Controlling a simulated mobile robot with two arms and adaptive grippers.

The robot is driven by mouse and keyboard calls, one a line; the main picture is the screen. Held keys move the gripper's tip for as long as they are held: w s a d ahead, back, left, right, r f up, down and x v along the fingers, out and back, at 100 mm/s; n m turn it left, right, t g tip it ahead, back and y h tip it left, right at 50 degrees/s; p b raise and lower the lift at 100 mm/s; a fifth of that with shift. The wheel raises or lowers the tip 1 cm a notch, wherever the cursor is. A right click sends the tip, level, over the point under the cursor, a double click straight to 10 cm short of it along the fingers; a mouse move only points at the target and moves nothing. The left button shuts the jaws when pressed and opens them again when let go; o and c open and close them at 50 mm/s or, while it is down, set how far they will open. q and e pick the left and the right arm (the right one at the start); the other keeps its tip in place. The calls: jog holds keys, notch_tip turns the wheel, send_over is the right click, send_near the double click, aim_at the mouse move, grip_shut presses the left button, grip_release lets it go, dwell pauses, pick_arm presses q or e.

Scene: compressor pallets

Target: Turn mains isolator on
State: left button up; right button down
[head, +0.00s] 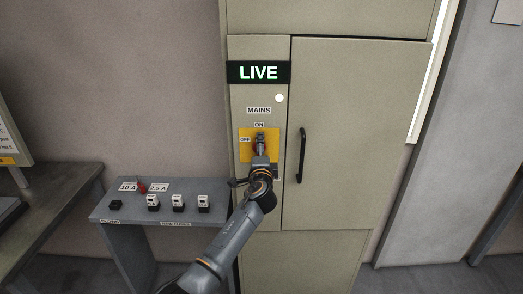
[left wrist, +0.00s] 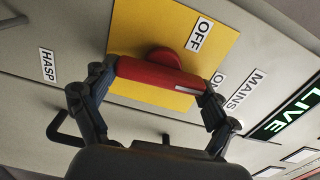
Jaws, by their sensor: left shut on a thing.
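The mains isolator is a yellow plate (head: 244,134) on the beige cabinet, with an ON label above it and an OFF label at its left. Its red handle (left wrist: 160,73) shows in the left wrist view, in front of a round red hub. One end of the handle points toward the ON label. My left gripper (head: 260,146) is shut on the handle, one finger at each end in the left wrist view (left wrist: 155,85). It hides most of the handle in the head view. The LIVE sign (head: 258,72) above is lit green. My right gripper is not in view.
A tall black door handle (head: 301,155) stands right of the isolator. A HASP label (left wrist: 47,65) is on the cabinet in the left wrist view. A grey bench (head: 130,212) at left holds several fuses and a small red item (head: 141,187). A white lamp (head: 279,98) is below LIVE.

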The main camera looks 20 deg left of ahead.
pick_arm(q)
jog(key=shift+w+a+r+m, duration=0.1)
jog(key=shift+a+r+m, duration=0.1)
jog(key=shift+m, duration=0.2)
jog(key=o, duration=0.8)
jog(key=shift+o, duration=0.8)
jog(key=shift+w+f, duration=0.1)
jog(key=shift+f, duration=0.1)
jog(key=shift+s+d, duration=0.15)
jog(key=shift+s, duration=0.1)
jog(key=v, duration=1.1)
jog(key=shift+s, duration=0.3)
